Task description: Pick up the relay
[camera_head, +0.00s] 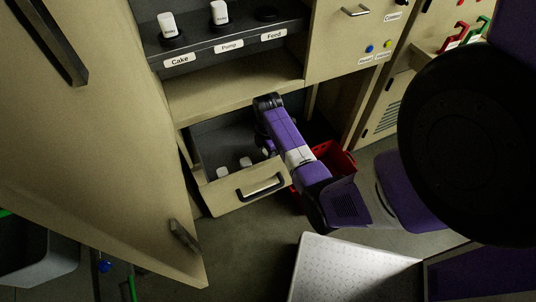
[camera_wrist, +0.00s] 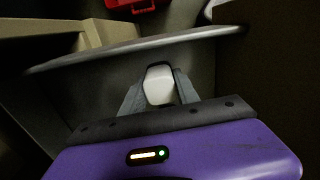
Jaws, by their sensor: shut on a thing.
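A white relay (camera_wrist: 159,86) is between the two grey fingers of my gripper (camera_wrist: 160,92) in the wrist view, and the fingers are shut on it. In the head view my purple arm reaches down into the open drawer (camera_head: 216,203); my gripper (camera_head: 267,148) is mostly hidden behind the arm there. Two other white relays, one nearer (camera_head: 222,171) and one farther (camera_head: 246,162), are in the drawer to the left of my gripper. I cannot tell whether the held relay touches the drawer floor.
On the shelf above (camera_head: 215,50), white relays stand on the Cake (camera_head: 168,24) and Pump (camera_head: 219,12) sockets; the Feed socket (camera_head: 267,13) is bare. A red bin (camera_head: 338,160) is right of the drawer. An open cabinet door (camera_head: 120,120) fills the left.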

